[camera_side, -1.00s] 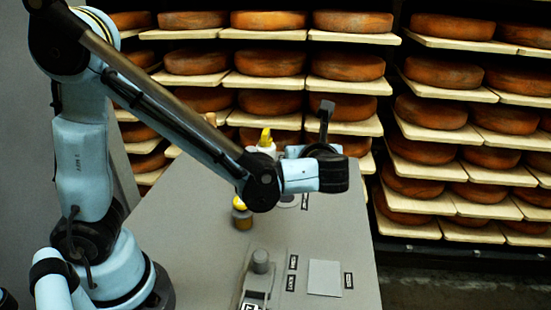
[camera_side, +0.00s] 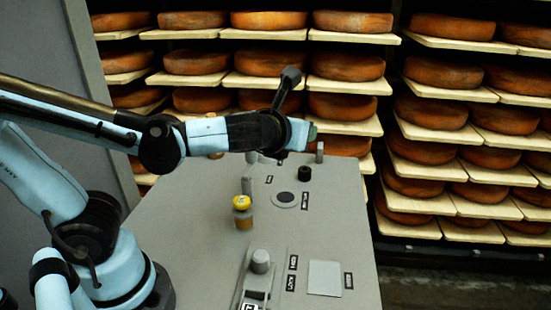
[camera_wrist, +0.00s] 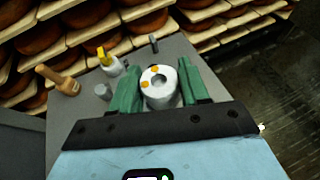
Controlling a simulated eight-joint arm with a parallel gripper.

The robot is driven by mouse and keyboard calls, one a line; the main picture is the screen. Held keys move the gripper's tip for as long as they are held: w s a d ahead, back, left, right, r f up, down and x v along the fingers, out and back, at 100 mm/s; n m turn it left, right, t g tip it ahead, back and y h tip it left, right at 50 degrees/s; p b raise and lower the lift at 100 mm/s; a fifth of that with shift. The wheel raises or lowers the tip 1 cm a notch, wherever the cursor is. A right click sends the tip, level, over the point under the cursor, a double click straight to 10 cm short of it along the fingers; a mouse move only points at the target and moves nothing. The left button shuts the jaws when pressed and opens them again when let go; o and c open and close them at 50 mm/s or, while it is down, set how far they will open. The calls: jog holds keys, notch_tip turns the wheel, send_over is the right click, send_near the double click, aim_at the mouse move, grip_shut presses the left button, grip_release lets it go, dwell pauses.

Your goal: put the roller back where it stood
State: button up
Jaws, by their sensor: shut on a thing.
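My gripper (camera_wrist: 158,70) has green fingers on both sides of a pale grey cylinder, which I take to be the roller (camera_wrist: 161,92). The roller's round end faces the wrist camera and has a dark centre and orange spots. In the side view my gripper (camera_side: 311,133) is raised above the far part of the grey table (camera_side: 200,265); only a little green shows at its tip. The roller is hidden there behind the wrist. A dark-centred disc (camera_side: 285,200) lies on the table, nearer the camera than the gripper.
A yellow-capped jar (camera_side: 242,213), a black knob (camera_side: 305,173) and a grey post (camera_side: 319,152) stand on the table. Cheese shelves (camera_side: 260,82) rise behind.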

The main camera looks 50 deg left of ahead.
jog(key=r, duration=0.2)
jog(key=r+m+h, duration=0.1)
jog(key=r, duration=0.2)
jog(key=w+r+m+t+h, duration=0.1)
jog(key=r, duration=0.1)
jog(key=shift+w+a+r, duration=0.1)
jog(key=shift+r, duration=0.25)
jog(key=n+g+y, duration=0.9)
jog(key=n+g, duration=0.1)
jog(key=n, duration=0.2)
send_over(307, 232)
notch_tip(307, 232, down, 23)
jog(key=shift+f, duration=2.95)
jog(key=shift+f, duration=0.7)
jog(key=o, duration=1.2)
